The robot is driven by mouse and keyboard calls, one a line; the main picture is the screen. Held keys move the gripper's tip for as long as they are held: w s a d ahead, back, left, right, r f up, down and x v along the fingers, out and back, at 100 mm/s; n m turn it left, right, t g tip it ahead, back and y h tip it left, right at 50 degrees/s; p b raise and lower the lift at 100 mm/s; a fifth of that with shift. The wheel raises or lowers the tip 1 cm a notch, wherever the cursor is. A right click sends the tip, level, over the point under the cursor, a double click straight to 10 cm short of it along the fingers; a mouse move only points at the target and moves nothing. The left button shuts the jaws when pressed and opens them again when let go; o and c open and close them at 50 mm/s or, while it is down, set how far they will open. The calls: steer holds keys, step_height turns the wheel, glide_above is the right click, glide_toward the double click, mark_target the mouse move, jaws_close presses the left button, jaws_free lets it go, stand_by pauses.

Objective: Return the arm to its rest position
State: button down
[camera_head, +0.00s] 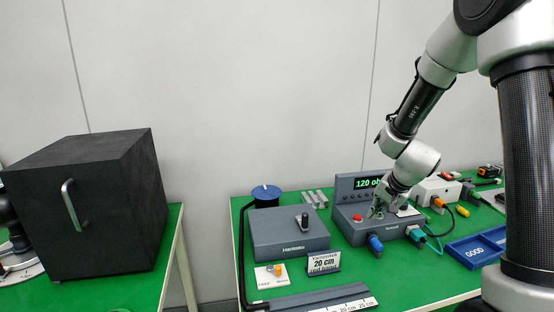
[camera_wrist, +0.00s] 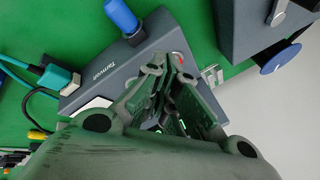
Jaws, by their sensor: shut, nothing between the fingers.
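My arm reaches in from the right of the head view, and my gripper (camera_head: 378,209) points down over the grey tester with the lit display (camera_head: 370,183). In the wrist view my gripper (camera_wrist: 165,65) has its fingers drawn together, with nothing seen between them. The tester's grey casing (camera_wrist: 100,77) lies just beyond the fingertips. The fingers hide part of it, and I cannot tell whether they touch it. A blue plug (camera_head: 375,245) and a green plug (camera_head: 416,235) sit at its front edge.
A blue "GOOD" tray (camera_head: 475,250) lies to the right. A large black box (camera_head: 90,205) stands on the separate left table. The space above the tables is clear.

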steer(key=s+d+r+n, duration=0.1)
steer(key=s+r+n, duration=0.1)
steer(key=s+r, duration=0.4)
steer(key=s+d+r+n+h, duration=0.1)
steer(key=s+r, duration=0.5)
steer(key=s, duration=0.7)
steer(key=s+d+r+n+g, duration=0.1)
steer(key=s+d+r+n, duration=0.1)
steer(key=s+r+n, duration=0.2)
steer(key=s+r, duration=0.3)
steer(key=s, duration=0.3)
steer(key=shift+s+d+n+h, duration=0.3)
steer(key=shift+s, duration=0.05)
